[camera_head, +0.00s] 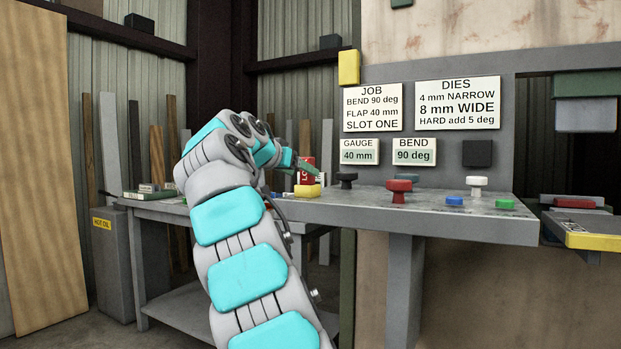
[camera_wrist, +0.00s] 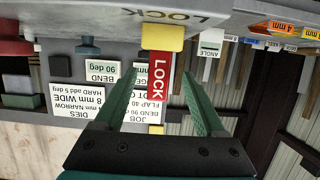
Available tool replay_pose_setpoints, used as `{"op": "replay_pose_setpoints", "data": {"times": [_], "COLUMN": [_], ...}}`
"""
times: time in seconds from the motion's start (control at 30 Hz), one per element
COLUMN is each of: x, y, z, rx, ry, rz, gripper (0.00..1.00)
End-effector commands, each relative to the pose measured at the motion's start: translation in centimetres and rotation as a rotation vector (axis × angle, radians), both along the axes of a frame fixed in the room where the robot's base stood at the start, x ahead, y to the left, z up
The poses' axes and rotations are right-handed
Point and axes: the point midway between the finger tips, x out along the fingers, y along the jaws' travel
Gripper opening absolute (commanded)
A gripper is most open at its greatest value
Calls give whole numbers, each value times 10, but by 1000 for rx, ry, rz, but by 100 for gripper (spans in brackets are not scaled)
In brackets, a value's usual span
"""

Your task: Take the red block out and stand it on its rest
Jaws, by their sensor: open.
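The red block (camera_head: 308,172), lettered LOCK, stands upright at the left end of the grey bench top, right above a yellow piece (camera_head: 307,191). In the wrist view, which is upside down, the red block (camera_wrist: 159,85) lies between my two green fingers, with the yellow piece (camera_wrist: 165,37) at its lower end. My gripper (camera_wrist: 158,80) is open, with a gap visible on each side of the block. In the head view my gripper (camera_head: 300,166) reaches the block from the left, partly hidden by my arm.
The grey bench top (camera_head: 420,215) carries a black knob (camera_head: 346,180), a red knob (camera_head: 398,190), a white knob (camera_head: 476,184) and blue and green buttons. Sign boards (camera_head: 457,103) hang on the panel behind. A lower table (camera_head: 150,208) stands at left.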

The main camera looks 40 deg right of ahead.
Motion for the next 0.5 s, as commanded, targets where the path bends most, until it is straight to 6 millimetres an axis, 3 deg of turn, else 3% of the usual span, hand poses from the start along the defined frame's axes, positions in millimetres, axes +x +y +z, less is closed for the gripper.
{"op": "replay_pose_setpoints", "data": {"times": [0.5], "x": [17], "y": [-42], "z": [-8], "rx": [0], "ry": [2], "rz": [-1], "gripper": [72]}}
